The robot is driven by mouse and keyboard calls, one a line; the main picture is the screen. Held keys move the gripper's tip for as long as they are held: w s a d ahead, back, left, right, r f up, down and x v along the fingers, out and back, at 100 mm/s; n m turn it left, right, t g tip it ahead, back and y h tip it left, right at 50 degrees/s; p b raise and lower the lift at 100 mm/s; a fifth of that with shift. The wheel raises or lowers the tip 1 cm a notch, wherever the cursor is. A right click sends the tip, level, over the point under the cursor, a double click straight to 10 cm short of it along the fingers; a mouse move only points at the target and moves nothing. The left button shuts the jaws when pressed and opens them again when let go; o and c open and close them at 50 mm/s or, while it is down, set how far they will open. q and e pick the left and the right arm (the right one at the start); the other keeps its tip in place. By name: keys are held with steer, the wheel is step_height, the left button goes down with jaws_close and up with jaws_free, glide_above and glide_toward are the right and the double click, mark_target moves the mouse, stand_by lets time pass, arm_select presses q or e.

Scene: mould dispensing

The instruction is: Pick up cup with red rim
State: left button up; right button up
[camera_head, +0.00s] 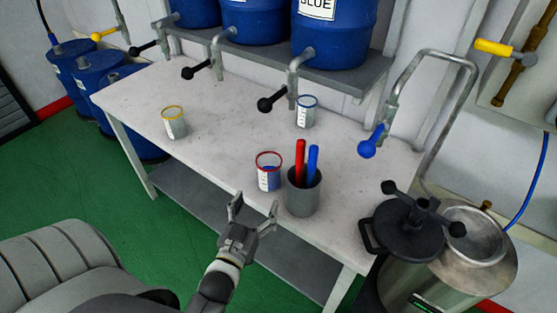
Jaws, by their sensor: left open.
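The cup with the red rim (269,179) stands upright near the front edge of the white table. It has a pale label and blue contents show inside it. My left gripper (254,207) is open and empty, just in front of the table's front edge. Its fingers point towards the cup and look apart from it. My right gripper is not in view.
A grey holder (304,195) with a red and a blue stick stands close right of the cup. A yellow-rimmed cup (174,123) and a blue-rimmed cup (306,113) stand farther off. Blue drums with taps line the shelf (270,78). A metal vessel (470,265) is at right.

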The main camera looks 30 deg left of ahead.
mark_target(265, 182)
arm_select(q)
steer(key=x, duration=0.1)
steer(key=b+x, duration=0.1)
steer(key=x, duration=0.2)
steer(key=shift+w+r, duration=0.25)
steer(key=shift+r, duration=0.1)
steer(key=shift+w+a+b, duration=0.2)
steer(key=shift+w+b, duration=0.2)
steer(key=shift+w, duration=0.2)
steer(key=shift+w+a, duration=0.1)
steer(key=shift+w, duration=0.2)
steer(key=b+x, duration=0.1)
steer(key=x, duration=0.2)
steer(key=shift+w+a+r+b, duration=0.1)
steer(key=shift+w+a+b, duration=0.1)
steer(key=shift+b, duration=0.2)
steer(key=shift+w+a, duration=0.1)
steer(key=shift+w, duration=0.45)
steer(key=shift+r, duration=0.1)
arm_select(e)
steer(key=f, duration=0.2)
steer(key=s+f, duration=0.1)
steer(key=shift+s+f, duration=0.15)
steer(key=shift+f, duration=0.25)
arm_select(q)
steer(key=shift+c, duration=0.5)
steer(key=c, duration=0.8)
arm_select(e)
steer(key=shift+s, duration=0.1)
